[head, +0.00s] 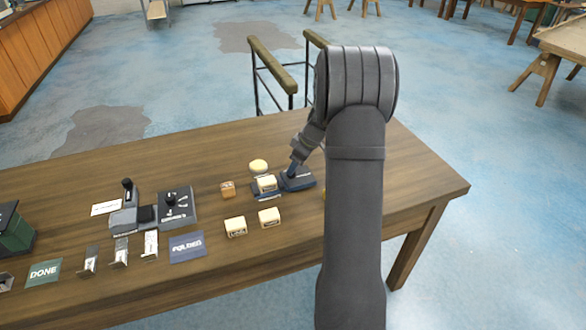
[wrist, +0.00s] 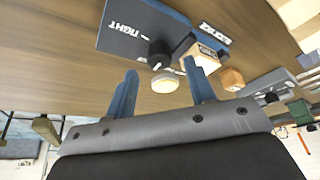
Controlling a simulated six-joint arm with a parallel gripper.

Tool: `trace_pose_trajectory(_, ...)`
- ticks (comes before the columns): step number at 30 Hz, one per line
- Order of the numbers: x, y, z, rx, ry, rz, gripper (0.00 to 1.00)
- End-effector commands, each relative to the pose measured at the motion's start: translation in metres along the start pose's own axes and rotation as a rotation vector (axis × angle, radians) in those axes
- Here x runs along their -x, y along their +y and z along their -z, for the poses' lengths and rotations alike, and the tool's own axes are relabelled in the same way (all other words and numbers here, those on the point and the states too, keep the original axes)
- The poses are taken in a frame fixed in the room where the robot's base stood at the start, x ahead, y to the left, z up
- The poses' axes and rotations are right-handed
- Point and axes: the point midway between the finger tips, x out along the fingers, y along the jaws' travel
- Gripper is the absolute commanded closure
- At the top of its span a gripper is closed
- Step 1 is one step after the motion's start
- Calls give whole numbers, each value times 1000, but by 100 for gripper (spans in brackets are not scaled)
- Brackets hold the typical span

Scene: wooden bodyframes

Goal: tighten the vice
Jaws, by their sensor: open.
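The vice (head: 298,181) is a dark blue-grey block on the table, right of centre. The wrist view shows its body (wrist: 125,28) with the word TIGHT and a black knob (wrist: 160,54). A cream lettered block (head: 267,183) sits against its left side; in the wrist view that block (wrist: 203,57) is partly hidden by the vice. I cannot tell how firmly it is held. My gripper (head: 294,167) is above the vice. In the wrist view my gripper (wrist: 160,68) is open, its blue fingers apart, with the knob just beyond the fingertips and nothing between them gripped.
A round cream piece (head: 258,166) and a wooden cube (head: 228,189) stand close by. Two cream blocks (head: 235,227) (head: 269,217) lie in front. A grey device (head: 176,206), several small metal stands, a blue card (head: 187,247) and a DONE card (head: 43,272) are further left.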

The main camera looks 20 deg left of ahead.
Motion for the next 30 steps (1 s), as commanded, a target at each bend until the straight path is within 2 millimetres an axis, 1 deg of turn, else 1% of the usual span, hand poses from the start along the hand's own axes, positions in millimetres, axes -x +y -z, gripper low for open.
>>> trace_pose_trajectory(1,-8,0,0,0,-1,2,50)
trace_pose_trajectory(3,-17,0,0,0,-1,1,50)
trace_pose_trajectory(6,-25,0,0,1,0,0,50)
trace_pose_trajectory(10,-30,0,0,0,1,-1,50)
trace_pose_trajectory(17,-30,0,0,0,1,-1,50)
trace_pose_trajectory(20,-30,0,0,0,0,-1,68)
trace_pose_trajectory(21,-30,0,0,0,0,-1,76)
trace_pose_trajectory(23,-30,0,0,0,0,-1,87)
trace_pose_trajectory(24,-30,0,0,0,0,-1,95)
trace_pose_trajectory(30,-30,0,0,-8,0,-4,95)
